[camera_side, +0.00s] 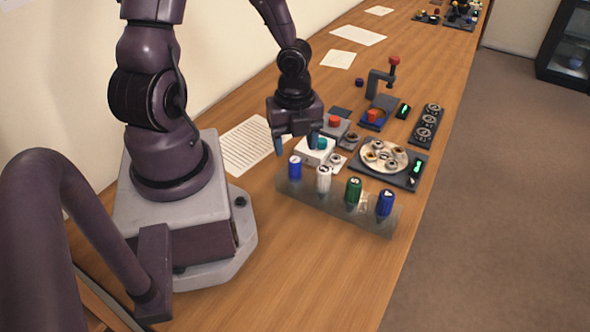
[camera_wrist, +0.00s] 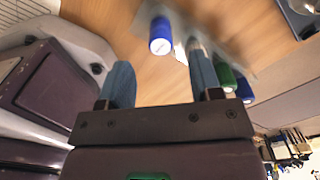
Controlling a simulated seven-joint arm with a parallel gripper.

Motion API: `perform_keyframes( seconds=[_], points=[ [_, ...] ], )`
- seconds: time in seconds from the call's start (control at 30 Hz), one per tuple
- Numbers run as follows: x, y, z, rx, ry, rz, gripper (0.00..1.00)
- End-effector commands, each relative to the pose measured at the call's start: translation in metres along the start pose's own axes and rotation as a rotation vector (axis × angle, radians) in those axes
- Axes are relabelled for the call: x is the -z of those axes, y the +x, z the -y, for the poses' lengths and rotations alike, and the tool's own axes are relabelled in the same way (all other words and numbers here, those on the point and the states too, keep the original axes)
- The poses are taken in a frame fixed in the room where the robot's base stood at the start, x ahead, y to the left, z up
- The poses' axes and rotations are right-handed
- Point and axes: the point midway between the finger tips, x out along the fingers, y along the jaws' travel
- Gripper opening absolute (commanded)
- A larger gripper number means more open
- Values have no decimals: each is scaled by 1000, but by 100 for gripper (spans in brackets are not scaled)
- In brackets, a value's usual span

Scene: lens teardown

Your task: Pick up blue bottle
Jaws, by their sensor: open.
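A blue bottle (camera_side: 295,167) stands at the left end of a row in a clear rack (camera_side: 309,196). A second blue bottle (camera_side: 385,203) stands at the right end. A white bottle (camera_side: 323,180) and a green bottle (camera_side: 353,191) stand between them. My gripper (camera_side: 296,147) is open, above and just behind the left blue bottle. In the wrist view, that blue bottle (camera_wrist: 161,37) shows beyond the gap between the fingertips (camera_wrist: 158,60), with nothing held. The white bottle is mostly hidden by the right finger there; the green (camera_wrist: 227,76) and other blue bottle (camera_wrist: 245,91) lie further right.
Behind the rack are a white block with a teal top (camera_side: 317,153), a round tray with lens rings (camera_side: 391,149), and a clamp stand (camera_side: 378,83). A printed sheet (camera_side: 247,146) lies to the left. The table front is clear.

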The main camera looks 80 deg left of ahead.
Motion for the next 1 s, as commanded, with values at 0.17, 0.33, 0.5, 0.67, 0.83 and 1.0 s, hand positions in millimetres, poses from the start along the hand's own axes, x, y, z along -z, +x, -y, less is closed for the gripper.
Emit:
perform_keyframes(
  seconds=[0.17, 0.33, 0.5, 0.67, 0.83, 1.0],
  points=[
    [0, 7, 0, -2, 1, -1, 59],
    [1, 25, 0, -4, 5, -2, 59],
    [0, 42, 1, -2, 3, 0, 59],
    [0, 51, 1, -2, 1, 0, 59],
    [0, 54, 1, -1, -1, -1, 59],
    [0, 54, 1, -1, -1, -1, 59]
  ],
)
